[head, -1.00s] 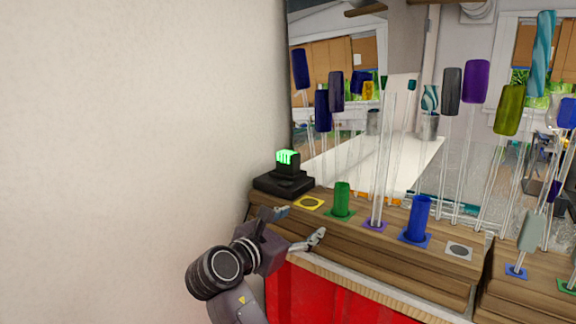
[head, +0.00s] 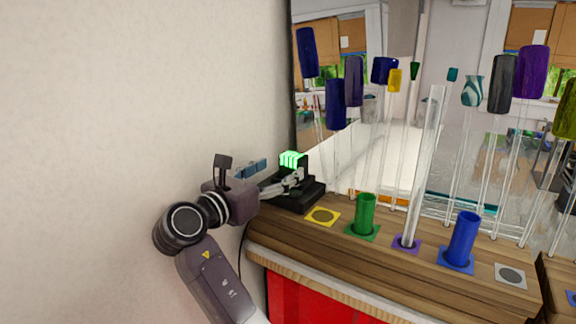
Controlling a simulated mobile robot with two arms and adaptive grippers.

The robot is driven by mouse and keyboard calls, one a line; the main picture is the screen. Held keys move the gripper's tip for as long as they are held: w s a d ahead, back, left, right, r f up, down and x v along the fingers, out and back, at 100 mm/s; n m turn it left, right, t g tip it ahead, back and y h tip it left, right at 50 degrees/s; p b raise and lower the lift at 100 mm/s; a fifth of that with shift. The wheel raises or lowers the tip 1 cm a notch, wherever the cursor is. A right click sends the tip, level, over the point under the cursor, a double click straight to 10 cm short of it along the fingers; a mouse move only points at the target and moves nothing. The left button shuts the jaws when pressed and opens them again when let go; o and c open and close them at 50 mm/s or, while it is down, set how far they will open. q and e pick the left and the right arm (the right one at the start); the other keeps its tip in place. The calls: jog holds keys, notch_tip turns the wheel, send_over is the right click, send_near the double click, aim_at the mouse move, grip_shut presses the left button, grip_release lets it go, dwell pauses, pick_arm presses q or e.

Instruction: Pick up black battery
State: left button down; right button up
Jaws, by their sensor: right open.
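The black battery (head: 293,164), with a lit green display on top, stands upright in a black charger base (head: 307,198) at the left end of the wooden shelf. My right gripper (head: 272,175) is open and empty at the left of the battery. One finger lies in front of the battery's lower part and hides some of it. The other finger is farther left, by the wall. I cannot tell whether the near finger touches the battery. My left gripper is out of view.
A pale wall (head: 130,130) is close on the left. To the right on the shelf (head: 400,270) are a yellow holder (head: 323,216), a green cylinder (head: 366,212), a clear rod (head: 425,165) and a blue cylinder (head: 463,238). A mirror stands behind.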

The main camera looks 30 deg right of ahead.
aim_at(289, 164)
jog(key=shift+d+r+p, duration=0.2)
jog(key=shift+d+p, duration=0.05)
jog(key=shift+d, duration=0.4)
jog(key=shift+d+r+p, duration=0.2)
jog(key=shift+d, duration=0.4)
jog(key=p+x, duration=0.1)
jog(key=x, duration=0.1)
jog(key=shift+w+d+f, duration=0.15)
jog(key=shift+w+d, duration=0.05)
jog(key=shift+w, duration=0.2)
jog(key=shift+w+d+f, duration=0.1)
jog(key=shift+w+d, duration=0.2)
jog(key=shift+d, duration=0.25)
jog(key=shift+a, duration=0.1)
jog(key=c, duration=1.1)
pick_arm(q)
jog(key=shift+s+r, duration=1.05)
pick_arm(e)
jog(key=c, duration=0.4)
jog(key=shift+c, duration=0.2)
